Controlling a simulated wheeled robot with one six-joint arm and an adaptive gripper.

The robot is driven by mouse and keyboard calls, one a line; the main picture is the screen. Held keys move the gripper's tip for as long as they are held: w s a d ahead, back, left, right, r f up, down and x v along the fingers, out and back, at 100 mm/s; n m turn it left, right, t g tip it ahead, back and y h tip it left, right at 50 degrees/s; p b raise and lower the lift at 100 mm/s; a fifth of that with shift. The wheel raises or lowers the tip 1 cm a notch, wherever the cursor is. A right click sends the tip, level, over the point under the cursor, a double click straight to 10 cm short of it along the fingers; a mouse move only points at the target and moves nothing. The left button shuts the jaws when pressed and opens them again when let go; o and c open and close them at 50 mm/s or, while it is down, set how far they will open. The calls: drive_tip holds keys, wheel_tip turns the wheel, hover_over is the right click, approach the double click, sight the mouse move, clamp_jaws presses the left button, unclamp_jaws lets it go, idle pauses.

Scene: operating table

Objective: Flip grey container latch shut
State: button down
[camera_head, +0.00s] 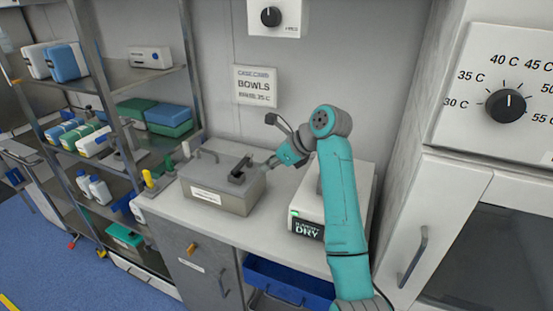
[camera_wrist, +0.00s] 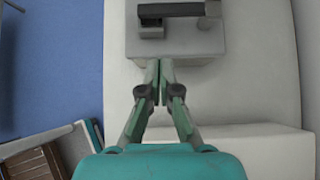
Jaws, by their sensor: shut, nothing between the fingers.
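The grey container (camera_head: 222,201) stands on the white counter, with a pale label on its front. A dark latch (camera_head: 240,172) sits on its lid toward the right end and looks raised from the lid; its exact angle is hard to tell. In the wrist view the container (camera_wrist: 205,42) is at the top, with the dark latch bar (camera_wrist: 172,10) across it near the upper edge. My gripper (camera_head: 263,167) is at the container's right side, close to the latch. In the wrist view its fingertips (camera_wrist: 158,65) meet, empty, at the container's near edge, short of the latch.
A white device with a DRY display (camera_head: 307,228) stands on the counter right of the container, below my arm. A loaded shelf rack (camera_head: 98,60) is further left. A wall sign (camera_head: 255,87) hangs behind.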

drive_tip(key=a, duration=0.1)
drive_tip(key=w+a+f, duration=0.1)
drive_tip(key=a, duration=0.1)
drive_tip(key=a+f, duration=0.1)
drive_tip(key=shift+w+a, duration=0.2)
drive_tip(key=shift+w, duration=0.1)
drive_tip(key=shift+w+a, duration=0.2)
drive_tip(key=shift+a, duration=0.35)
drive_tip(key=shift+a, duration=0.15)
